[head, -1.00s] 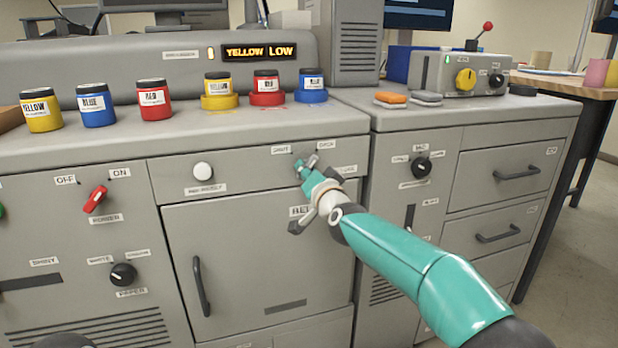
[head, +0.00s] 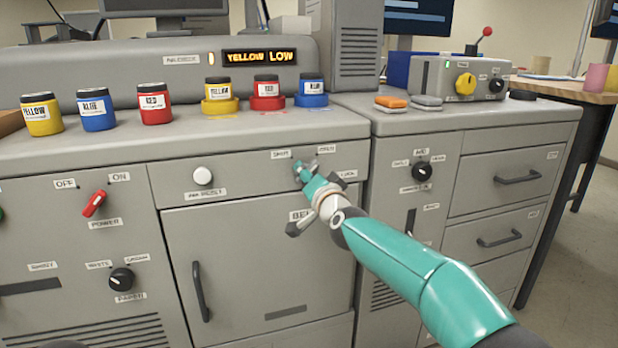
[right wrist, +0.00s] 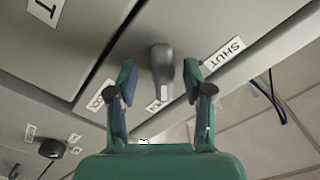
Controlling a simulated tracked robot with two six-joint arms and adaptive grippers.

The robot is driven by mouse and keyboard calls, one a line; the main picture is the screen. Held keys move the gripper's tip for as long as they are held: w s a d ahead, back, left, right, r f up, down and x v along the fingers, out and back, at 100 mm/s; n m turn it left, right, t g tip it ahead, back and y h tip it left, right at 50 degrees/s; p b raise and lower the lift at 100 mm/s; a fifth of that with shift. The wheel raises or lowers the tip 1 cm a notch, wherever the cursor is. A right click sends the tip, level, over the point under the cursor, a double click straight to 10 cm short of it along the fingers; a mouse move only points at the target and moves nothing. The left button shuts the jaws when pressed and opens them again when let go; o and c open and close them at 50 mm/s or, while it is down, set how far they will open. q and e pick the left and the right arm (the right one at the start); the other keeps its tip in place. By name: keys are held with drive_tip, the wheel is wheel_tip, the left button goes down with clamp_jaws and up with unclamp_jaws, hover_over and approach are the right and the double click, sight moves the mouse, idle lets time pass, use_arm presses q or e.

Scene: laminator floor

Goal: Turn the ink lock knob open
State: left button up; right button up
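The ink lock knob is a grey lever-like handle in the right wrist view (right wrist: 162,68), on the grey cabinet front near the SHUT label (right wrist: 223,54). My right gripper (right wrist: 159,75) is open, with one finger on each side of the knob and a visible gap to both. In the head view my right gripper (head: 307,172) is at the right end of the upper cabinet panel, below two small labels, and hides most of the knob. No left gripper can be made out.
A display (head: 260,57) reads YELLOW LOW. A white button (head: 202,175) and door handle (head: 200,290) are left of the gripper.

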drive_tip(key=shift+s, duration=0.2)
drive_tip(key=v, duration=1.1)
drive_tip(key=shift+s, duration=0.3)
drive_tip(key=shift+d, duration=0.15)
